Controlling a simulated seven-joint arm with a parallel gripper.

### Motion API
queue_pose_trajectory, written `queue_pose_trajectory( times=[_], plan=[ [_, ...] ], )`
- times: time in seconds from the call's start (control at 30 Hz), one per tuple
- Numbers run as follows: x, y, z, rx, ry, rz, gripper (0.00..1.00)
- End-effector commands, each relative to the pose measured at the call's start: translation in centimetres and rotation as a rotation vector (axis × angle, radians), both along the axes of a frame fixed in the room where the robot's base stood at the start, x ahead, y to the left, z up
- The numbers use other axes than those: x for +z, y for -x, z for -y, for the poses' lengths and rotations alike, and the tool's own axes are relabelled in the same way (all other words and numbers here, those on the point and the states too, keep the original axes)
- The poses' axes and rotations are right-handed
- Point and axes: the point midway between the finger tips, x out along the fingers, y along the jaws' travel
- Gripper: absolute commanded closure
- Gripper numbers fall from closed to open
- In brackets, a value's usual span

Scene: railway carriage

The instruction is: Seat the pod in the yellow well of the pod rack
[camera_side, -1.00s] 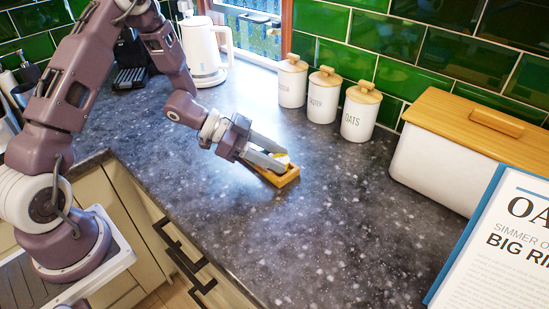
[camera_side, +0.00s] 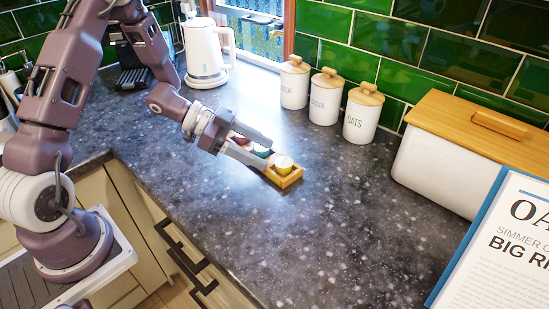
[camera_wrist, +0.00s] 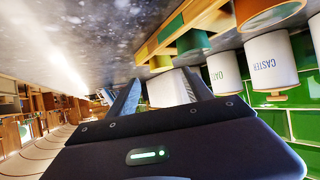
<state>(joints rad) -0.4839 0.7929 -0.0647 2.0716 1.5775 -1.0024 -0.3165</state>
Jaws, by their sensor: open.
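The pod rack (camera_side: 290,182) is a small wooden tray on the counter; its frame also shows in the wrist view (camera_wrist: 185,22). Its yellow well (camera_side: 284,172) is at the near right end, with a green well (camera_side: 262,153) and a reddish well (camera_side: 240,139) further left. The white pod (camera_side: 284,161) stands at the yellow well, its white top showing above the yellow; how deep it sits is hidden. My gripper (camera_side: 269,155) is open, its fingers over the rack just left of the pod. In the wrist view, the pod (camera_wrist: 170,88) shows between the fingers, beyond the palm.
White lidded canisters (camera_side: 360,117) stand along the tiled wall behind the rack. A white bread bin (camera_side: 440,165) and a propped recipe sheet (camera_side: 500,255) are at the right. A white kettle (camera_side: 204,55) is at the back left. The counter in front of the rack is clear.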

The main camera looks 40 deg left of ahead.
Motion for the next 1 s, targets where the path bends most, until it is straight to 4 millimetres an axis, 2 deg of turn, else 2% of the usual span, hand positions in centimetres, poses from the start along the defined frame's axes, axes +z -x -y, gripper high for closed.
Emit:
queue_pose_trajectory(
  times=[0.1,0.3,0.47,0.57,0.67,0.7,0.77,0.83,0.87,0.9,0.97,1.0],
  plan=[
    [1.6,1.6,-2.4,0.004,-0.001,0.003,0.41],
    [3.2,3.3,-4.9,0.002,0.001,0.001,0.41],
    [3.5,3.7,-5.3,0.0,0.001,-0.001,0.41],
    [4.2,2.5,-5.6,0.042,-0.058,0.026,0.41],
    [7.2,-1.0,-7.1,0.224,-0.254,0.106,0.41],
    [9.4,-2.1,-8.1,0.335,-0.347,0.139,0.41],
    [13.1,-2.4,-9.5,0.523,-0.46,0.163,0.41],
    [17.1,-0.1,-10.6,0.741,-0.531,0.137,0.41],
    [18.4,1.7,-10.7,0.827,-0.542,0.105,0.41],
    [19.5,4.7,-10.3,0.924,-0.533,0.042,0.41],
    [19.9,9.7,-8.8,1.018,-0.487,-0.085,0.41],
    [19.6,13.1,-7.2,1.043,-0.445,-0.178,0.41]
  ],
)
